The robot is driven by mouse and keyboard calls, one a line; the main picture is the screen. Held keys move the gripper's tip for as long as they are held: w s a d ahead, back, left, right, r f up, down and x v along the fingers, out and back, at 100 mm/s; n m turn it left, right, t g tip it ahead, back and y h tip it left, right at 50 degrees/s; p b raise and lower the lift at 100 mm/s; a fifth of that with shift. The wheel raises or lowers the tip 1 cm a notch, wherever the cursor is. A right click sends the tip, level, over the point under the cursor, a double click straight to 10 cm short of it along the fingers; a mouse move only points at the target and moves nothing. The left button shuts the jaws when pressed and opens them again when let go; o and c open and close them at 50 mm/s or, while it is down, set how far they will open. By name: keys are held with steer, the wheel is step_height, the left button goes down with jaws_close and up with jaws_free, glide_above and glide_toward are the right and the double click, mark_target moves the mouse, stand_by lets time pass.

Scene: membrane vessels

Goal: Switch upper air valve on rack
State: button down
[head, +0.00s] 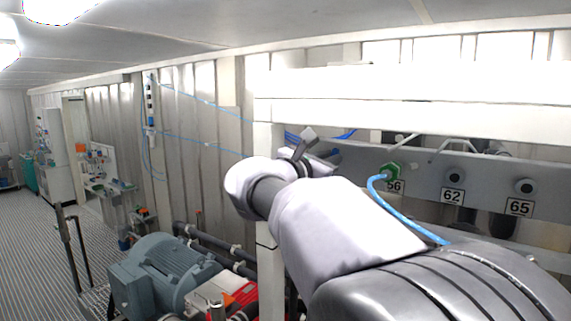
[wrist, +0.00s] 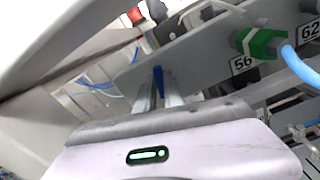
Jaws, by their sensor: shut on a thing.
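My gripper (wrist: 158,92) reaches toward the grey rack panel (wrist: 190,55) in the wrist view. Its two fingers are shut on a narrow blue valve handle (wrist: 158,78), which shows between the fingertips. The valve body behind the handle is hidden by the gripper, so I cannot tell its position. In the head view, my wrist and arm cover most of the gripper, and a bit of blue shows past it at the grey panel (head: 440,185).
A green fitting (head: 391,171) with a blue hose (head: 405,217) sits by label 56, right of my gripper. Ports labelled 62 (head: 452,196) and 65 (head: 520,207) are farther right. A white frame post (head: 268,190) stands left. A grey motor (head: 160,275) is below left.

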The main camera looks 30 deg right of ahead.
steer(key=shift+s+d+f+m+b, duration=0.1)
steer(key=shift+f+m+b, duration=0.05)
steer(key=shift+m+b, duration=3.35)
steer(key=shift+s+f+m+b, duration=0.1)
steer(key=shift+f+m+b, duration=0.05)
steer(key=shift+m+b, duration=3.3)
steer(key=shift+m+p, duration=0.4)
steer(key=shift+m, duration=0.15)
steer(key=c, duration=1.5)
jaws_free()
steer(key=shift+o, duration=0.2)
